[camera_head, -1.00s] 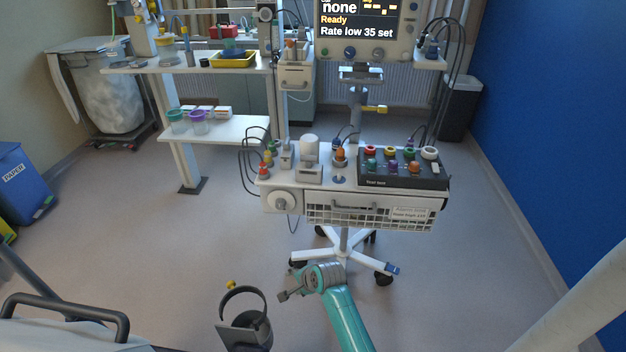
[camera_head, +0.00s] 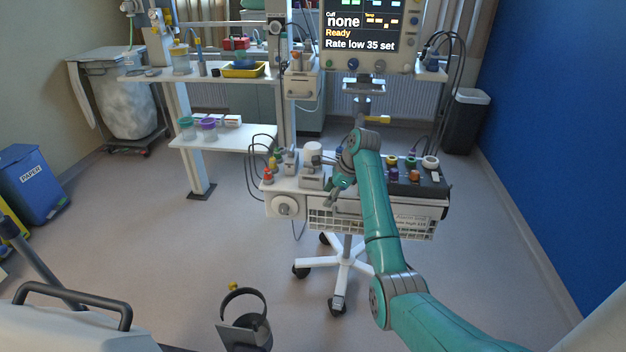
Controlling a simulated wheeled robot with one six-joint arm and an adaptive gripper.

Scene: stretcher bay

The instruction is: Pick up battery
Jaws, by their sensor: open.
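I cannot pick out a battery for certain in the camera_head view; the items on the cart are small, and my arm hides part of the cart top. My gripper (camera_head: 333,197) points down at the front edge of the cart shelf (camera_head: 284,186), over the drawer front. It looks open, with nothing visible between its fingers. A white-grey device (camera_head: 312,166) stands on the shelf just left of it.
A monitor (camera_head: 358,35) rises above the cart. A wire basket (camera_head: 403,224) hangs under the shelf, above a wheeled base (camera_head: 345,265). A side table with a yellow tray (camera_head: 243,70) stands behind left. A blue paper bin (camera_head: 33,185) is far left.

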